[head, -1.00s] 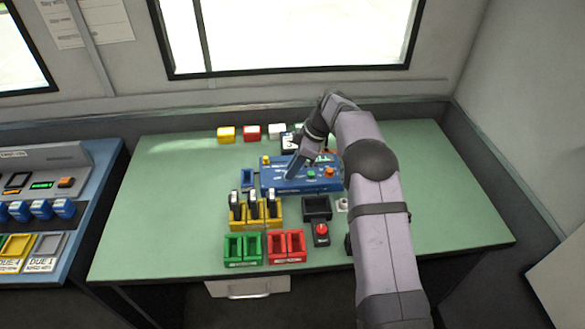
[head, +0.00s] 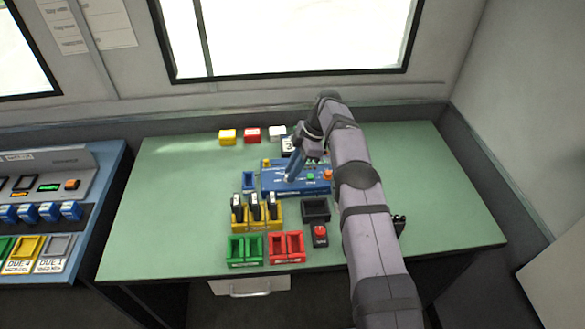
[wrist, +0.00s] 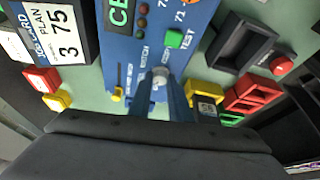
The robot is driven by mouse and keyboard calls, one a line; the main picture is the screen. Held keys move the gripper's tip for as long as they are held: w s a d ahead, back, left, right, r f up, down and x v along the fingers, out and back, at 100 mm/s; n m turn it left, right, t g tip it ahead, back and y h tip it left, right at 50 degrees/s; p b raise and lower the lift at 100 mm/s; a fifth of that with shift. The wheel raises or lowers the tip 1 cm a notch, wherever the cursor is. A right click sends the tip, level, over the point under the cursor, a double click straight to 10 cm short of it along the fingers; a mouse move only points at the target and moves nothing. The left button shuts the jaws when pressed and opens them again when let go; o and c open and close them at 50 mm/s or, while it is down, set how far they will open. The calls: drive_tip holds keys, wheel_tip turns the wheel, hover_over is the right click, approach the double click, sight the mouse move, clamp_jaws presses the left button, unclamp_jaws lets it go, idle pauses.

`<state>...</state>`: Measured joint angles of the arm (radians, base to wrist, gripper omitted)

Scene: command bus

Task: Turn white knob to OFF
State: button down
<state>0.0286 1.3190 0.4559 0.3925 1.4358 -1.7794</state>
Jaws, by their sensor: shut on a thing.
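The blue panel (head: 275,187) stands in the middle of the green table, and its printed face also shows in the wrist view (wrist: 125,50). A small whitish knob (wrist: 160,73) sits on the panel beside small printed labels; its pointing direction is too small to tell. My gripper (wrist: 164,90) is shut on this white knob, with one blue finger on each side of it. In the head view my gripper (head: 290,178) reaches down onto the panel and hides the knob.
A green button (wrist: 174,38) and a yellow knob (wrist: 117,95) sit near my fingers. A yellow rack (head: 257,226), green bins (head: 245,262), red bins (head: 287,260) and a black tray (head: 316,219) stand in front. The table's left side is clear.

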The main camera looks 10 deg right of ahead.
idle(0.5)
drive_tip(key=c, duration=1.6)
unclamp_jaws()
drive_tip(key=shift+c, duration=0.2)
drive_tip(key=shift+r, duration=0.1)
drive_tip(key=shift+r, duration=0.5)
wheel_tip(320, 180, up, 9)
drive_tip(key=p, duration=0.7)
drive_tip(key=shift+f, duration=0.15)
